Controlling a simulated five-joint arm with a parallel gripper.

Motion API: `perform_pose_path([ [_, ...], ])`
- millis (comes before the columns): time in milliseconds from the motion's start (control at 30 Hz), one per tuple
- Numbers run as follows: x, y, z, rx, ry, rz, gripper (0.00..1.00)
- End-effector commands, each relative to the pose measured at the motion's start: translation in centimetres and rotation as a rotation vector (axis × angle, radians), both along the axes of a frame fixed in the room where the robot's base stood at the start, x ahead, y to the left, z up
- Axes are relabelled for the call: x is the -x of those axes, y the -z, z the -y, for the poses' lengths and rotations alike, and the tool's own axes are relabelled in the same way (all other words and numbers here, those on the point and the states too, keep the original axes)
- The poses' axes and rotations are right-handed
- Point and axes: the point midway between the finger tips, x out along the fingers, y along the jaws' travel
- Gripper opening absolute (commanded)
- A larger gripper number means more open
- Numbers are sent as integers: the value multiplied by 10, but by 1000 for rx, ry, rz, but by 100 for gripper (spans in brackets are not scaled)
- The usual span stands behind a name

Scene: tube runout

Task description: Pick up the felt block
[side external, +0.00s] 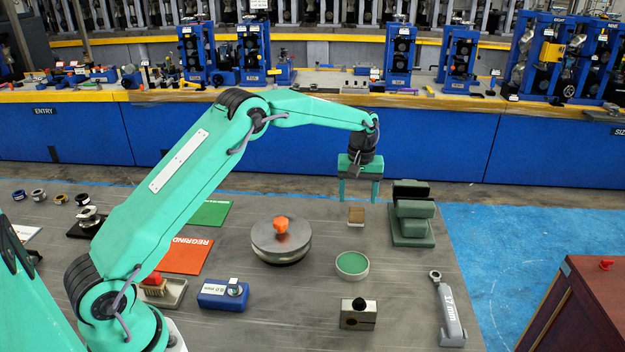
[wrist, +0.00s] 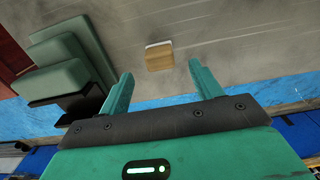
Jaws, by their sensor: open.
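The felt block (side external: 356,216) is a small block with a tan, wood-like top and a pale layer beneath. It rests on the grey bench mat, and its tan face also shows in the wrist view (wrist: 159,59). My gripper (side external: 358,201) hangs over it with fingers pointing down, apart from it. In the wrist view my gripper (wrist: 161,72) has its two fingers spread wide, with nothing between them. The block shows just beyond the fingertips, roughly centred across the gap.
A green stepped block (side external: 413,229) stands close right of the felt block. A round metal disc (side external: 270,246) with an orange knob lies left, and a green-filled dish (side external: 352,265) in front. A metal block (side external: 350,320) and a wrench-shaped tool (side external: 450,310) lie nearer the camera.

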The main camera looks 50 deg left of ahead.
Motion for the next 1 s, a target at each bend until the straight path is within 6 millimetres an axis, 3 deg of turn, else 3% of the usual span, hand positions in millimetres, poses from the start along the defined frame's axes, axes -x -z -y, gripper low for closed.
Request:
perform_pose_path([
  [367,0,11,0,0,0,-1,65],
  [733,-1,50,-1,0,0,-1,65],
  [1000,-1,58,-1,0,0,0,65],
])
